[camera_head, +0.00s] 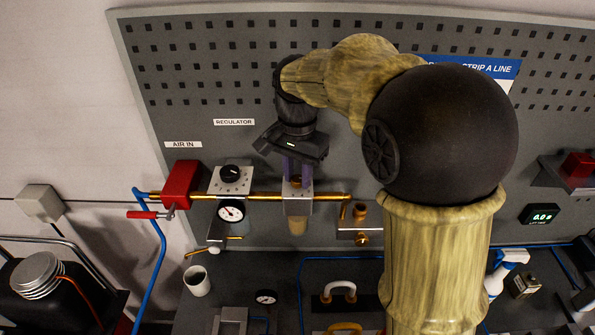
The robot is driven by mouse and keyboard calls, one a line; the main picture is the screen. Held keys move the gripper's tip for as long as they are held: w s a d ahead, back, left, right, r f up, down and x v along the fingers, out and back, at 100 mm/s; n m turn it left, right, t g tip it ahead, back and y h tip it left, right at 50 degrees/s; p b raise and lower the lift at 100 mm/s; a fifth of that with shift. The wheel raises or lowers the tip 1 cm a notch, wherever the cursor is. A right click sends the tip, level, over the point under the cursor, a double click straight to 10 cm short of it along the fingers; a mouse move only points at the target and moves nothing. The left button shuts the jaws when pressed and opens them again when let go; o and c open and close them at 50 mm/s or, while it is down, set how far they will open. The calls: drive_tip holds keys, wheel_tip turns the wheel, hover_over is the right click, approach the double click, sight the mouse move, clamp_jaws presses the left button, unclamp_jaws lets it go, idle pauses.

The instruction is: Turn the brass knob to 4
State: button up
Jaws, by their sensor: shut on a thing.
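My gripper (297,181) reaches down from the black wrist to a small metal plate (298,206) on the brass pipe. Its purple-grey fingers are shut at the top of this plate, on what appears to be the brass knob. The knob itself is hidden by the fingers, and no numbers or pointer around it can be read. Beside it on the left, a pale dial plate (216,186) carries a black knob (231,173), apart from my gripper. A pale cup-shaped bowl (297,227) hangs below the gripped plate.
A red block (181,185), a red-handled valve (142,214) and a pressure gauge (231,212) lie left along the brass pipe (265,196). A brass fitting (360,213) is close on the right. A white mug (197,281) stands on the bench below. My arm covers the panel's right middle.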

drive_tip(key=m+p, duration=0.1)
drive_tip(key=m, duration=0.3)
drive_tip(key=shift+r, duration=0.15)
drive_tip(key=m+p, duration=0.1)
drive_tip(key=m, duration=0.2)
drive_tip(key=shift+m, duration=0.3)
drive_tip(key=m+p, duration=0.1)
drive_tip(key=m, duration=0.3)
drive_tip(key=shift+p, duration=0.4)
drive_tip(key=shift+w+m+p, duration=0.1)
drive_tip(key=shift+m+p, duration=0.35)
drive_tip(key=shift+m, duration=1.05)
drive_tip(key=o, duration=1)
